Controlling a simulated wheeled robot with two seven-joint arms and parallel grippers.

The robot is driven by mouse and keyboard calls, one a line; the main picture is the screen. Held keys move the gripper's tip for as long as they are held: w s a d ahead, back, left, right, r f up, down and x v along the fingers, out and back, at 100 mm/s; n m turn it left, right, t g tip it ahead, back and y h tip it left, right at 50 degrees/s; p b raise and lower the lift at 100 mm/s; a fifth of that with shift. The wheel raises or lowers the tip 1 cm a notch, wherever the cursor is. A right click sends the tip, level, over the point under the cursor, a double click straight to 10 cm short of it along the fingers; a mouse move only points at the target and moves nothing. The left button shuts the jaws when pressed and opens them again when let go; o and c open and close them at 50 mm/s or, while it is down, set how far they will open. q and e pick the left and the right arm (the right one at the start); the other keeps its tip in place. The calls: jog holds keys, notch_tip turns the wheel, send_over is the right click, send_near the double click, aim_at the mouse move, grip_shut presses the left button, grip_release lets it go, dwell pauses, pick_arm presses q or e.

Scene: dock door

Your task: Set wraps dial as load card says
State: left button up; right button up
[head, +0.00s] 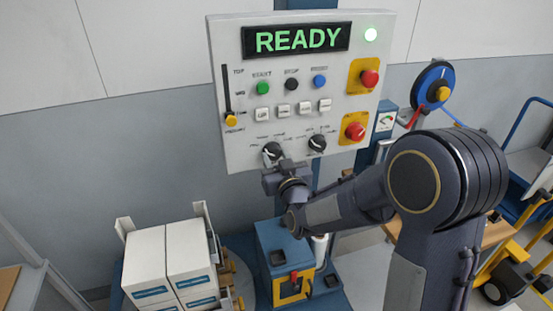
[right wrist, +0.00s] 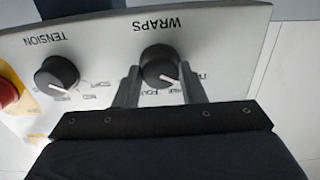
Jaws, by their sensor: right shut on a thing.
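The wraps dial (right wrist: 160,65) is a black knob with a white pointer line, under the label WRAPS, which shows upside down in the right wrist view. In the head view the dial (head: 271,151) is the left one of two knobs at the bottom of the grey control panel (head: 235,70). My right gripper (right wrist: 158,80) is shut on the dial, one finger on each side. In the head view the gripper (head: 280,166) reaches the panel's lower edge. The dial's printed marks are partly hidden and too small to read surely. No load card can be made out. My left gripper is not in view.
The tension dial (right wrist: 57,76) sits beside the wraps dial. White boxes (head: 168,260) stand below left, near a blue box (head: 285,245).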

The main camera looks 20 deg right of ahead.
jog(key=shift+f+m+b, duration=0.15)
jog(key=shift+m+b, duration=0.15)
jog(key=shift+b, duration=0.35)
jog(key=m+b, duration=0.4)
jog(key=b, duration=0.3)
jog(key=shift+f+m, duration=0.1)
jog(key=shift+m, duration=0.3)
jog(key=shift+r+m+b, duration=0.2)
jog(key=shift+m+b, duration=1)
jog(key=shift+b, duration=0.25)
jog(key=o, duration=1)
jog(key=s, duration=0.7)
jog(key=shift+s+d+b, duration=0.15)
jog(key=shift+s+b, duration=0.15)
jog(key=shift+s, duration=0.1)
